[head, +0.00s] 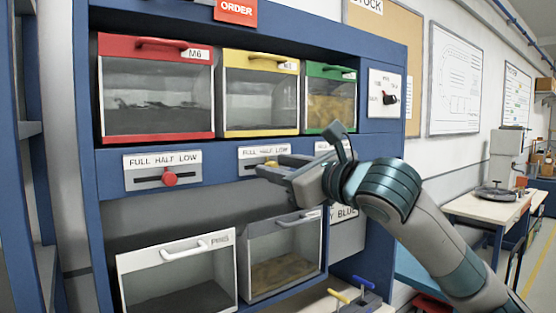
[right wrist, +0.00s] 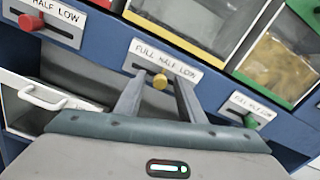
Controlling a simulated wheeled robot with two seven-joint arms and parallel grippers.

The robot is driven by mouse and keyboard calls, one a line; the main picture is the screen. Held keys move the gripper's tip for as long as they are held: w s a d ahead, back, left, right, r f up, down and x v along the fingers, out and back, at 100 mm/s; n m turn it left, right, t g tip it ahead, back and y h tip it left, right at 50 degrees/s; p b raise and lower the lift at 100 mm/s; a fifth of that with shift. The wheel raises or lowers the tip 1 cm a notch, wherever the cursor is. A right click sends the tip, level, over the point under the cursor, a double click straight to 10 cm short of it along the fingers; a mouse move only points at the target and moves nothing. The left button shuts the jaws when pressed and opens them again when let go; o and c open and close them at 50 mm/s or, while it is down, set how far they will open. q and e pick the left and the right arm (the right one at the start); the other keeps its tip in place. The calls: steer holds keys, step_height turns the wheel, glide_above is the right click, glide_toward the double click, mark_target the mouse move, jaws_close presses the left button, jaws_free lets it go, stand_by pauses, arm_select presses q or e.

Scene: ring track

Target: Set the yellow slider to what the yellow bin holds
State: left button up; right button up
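The yellow bin (head: 262,62) is the middle bin of the upper row in the head view. Grey contents show behind its clear front, but their exact level is hard to read. Below it is the yellow slider, whose round knob (right wrist: 160,82) stands near the middle of its slot, about under HALF on the FULL HALF LOW label (right wrist: 166,59). My right gripper (right wrist: 165,80) is open at the slider, one finger on each side of the knob, with apparent gaps. In the head view my right gripper (head: 270,172) partly covers this slider. My left gripper is not in view.
The red bin (head: 155,46) and its red slider knob (head: 169,178) are to the left. A white-handled bin (head: 180,255) stands below. A rotary switch (head: 389,98) is on the right panel.

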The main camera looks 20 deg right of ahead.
steer(key=shift+w, duration=0.15)
jaws_close()
steer(key=shift+w+d+f+b, duration=0.2)
steer(key=shift+d+b, duration=0.3)
steer(key=shift+b, duration=0.1)
steer(key=d, duration=0.1)
steer(key=d+b, duration=0.1)
steer(key=w+d, duration=0.1)
steer(key=shift+r+b, duration=0.25)
steer(key=shift+b, duration=0.05)
